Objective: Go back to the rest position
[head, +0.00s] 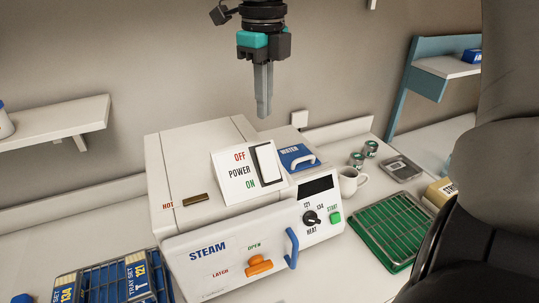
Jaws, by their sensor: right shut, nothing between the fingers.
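My right gripper (263,112) hangs pointing down in the upper middle of the head view, above the back of the white steam sterilizer (164,165). Its fingers are together and hold nothing. It is apart from the sterilizer. The power switch (267,163) sits on a slanted panel marked OFF and ON. The front door with its blue handle (292,248) looks closed, and an orange latch (258,265) is on it. The blue water lid (297,156) lies on the top right. My left gripper is not in view.
Blue racks (107,277) stand at the front left. Shelves (54,121) hang on the wall. My large grey arm part fills the right edge.

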